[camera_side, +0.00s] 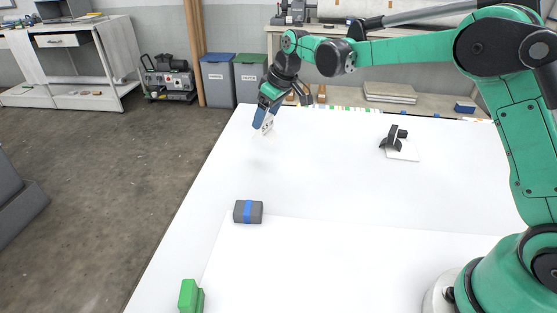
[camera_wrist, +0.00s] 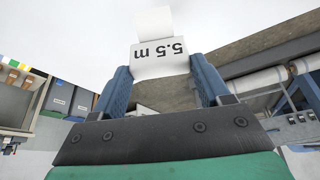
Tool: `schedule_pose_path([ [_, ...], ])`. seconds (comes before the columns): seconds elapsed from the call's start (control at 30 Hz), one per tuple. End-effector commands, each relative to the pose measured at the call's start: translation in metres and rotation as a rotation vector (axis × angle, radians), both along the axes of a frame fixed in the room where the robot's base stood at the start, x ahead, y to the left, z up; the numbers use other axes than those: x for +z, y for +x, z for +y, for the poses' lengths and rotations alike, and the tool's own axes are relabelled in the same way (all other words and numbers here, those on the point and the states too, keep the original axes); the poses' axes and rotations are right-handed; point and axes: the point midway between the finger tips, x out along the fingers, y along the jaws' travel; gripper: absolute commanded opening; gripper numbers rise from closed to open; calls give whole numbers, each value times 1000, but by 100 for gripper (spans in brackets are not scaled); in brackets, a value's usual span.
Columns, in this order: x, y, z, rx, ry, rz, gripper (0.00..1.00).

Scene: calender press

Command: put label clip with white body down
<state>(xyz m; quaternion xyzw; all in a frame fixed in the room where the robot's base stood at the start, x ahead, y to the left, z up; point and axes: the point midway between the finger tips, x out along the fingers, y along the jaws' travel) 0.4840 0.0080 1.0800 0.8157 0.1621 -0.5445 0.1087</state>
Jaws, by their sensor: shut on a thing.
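The label clip with white body (camera_side: 268,126) is at the far left part of the white table (camera_side: 330,175). In the wrist view its white body (camera_wrist: 160,62) shows "5.5 m" upside down, between the two blue fingers. My gripper (camera_side: 260,117) is shut on it, with the blue fingertips on either side of it. In the wrist view my gripper (camera_wrist: 160,78) points away from the camera. The clip's lower end is near the table surface; I cannot tell whether it touches.
A black clip-like thing on a white base (camera_side: 402,148) stands to the right on the table. A grey block with a blue band (camera_side: 248,212) and a green block (camera_side: 190,296) lie nearer the camera. The table between them is clear.

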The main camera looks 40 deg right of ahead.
Motion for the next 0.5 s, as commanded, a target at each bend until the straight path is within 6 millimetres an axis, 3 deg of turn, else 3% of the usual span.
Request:
schedule_pose_path([
  [0.5, -60, 0, 0, 0, 0, 0, 12],
])
